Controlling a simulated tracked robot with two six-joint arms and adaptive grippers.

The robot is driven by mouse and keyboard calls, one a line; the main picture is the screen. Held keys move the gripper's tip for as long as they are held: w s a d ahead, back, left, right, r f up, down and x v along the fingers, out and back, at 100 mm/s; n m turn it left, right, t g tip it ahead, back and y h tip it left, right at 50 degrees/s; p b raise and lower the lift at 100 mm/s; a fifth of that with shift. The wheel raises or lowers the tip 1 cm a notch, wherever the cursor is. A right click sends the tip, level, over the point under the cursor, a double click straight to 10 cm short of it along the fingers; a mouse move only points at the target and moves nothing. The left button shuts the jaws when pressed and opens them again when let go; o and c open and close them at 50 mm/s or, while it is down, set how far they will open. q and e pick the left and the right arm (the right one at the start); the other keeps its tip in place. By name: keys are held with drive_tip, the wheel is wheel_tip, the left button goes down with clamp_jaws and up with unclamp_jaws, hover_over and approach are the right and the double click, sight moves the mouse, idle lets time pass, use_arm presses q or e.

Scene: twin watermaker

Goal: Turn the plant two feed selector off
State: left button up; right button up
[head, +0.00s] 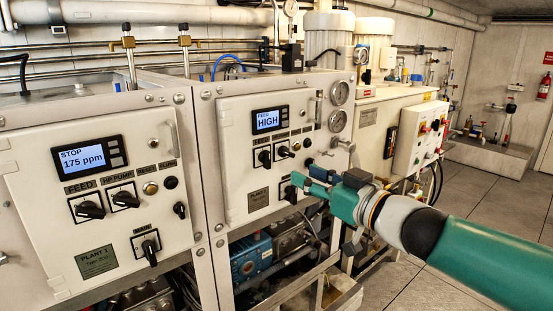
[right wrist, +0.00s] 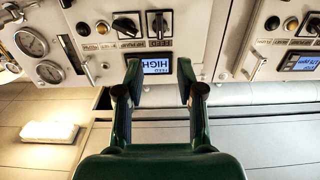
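The plant two panel (head: 240,185) is a white box front whose display (head: 268,120) reads "FEED HIGH". Its black feed selector (head: 263,158) sits below the display, left of a similar black knob (head: 285,152). In the right wrist view the panel is upside down. There the feed selector (right wrist: 158,23) lies above the display (right wrist: 157,67), its handle roughly upright. My right gripper (head: 302,172) is open and empty in front of the panel's lower right, apart from the feed selector. In the right wrist view its fingers (right wrist: 159,80) frame the display. My left gripper is not in view.
The plant one panel (head: 125,215), left, reads "STOP 175 ppm" and has similar knobs. Another black switch (head: 288,193) is close to my right gripper. Open floor (head: 480,185) lies at right.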

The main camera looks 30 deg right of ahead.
sight(269, 158)
drive_tip(key=w, duration=0.8)
drive_tip(key=w+a, duration=0.1)
drive_tip(key=w, duration=0.3)
drive_tip(key=shift+w+b, duration=0.15)
drive_tip(key=shift+b, duration=0.15)
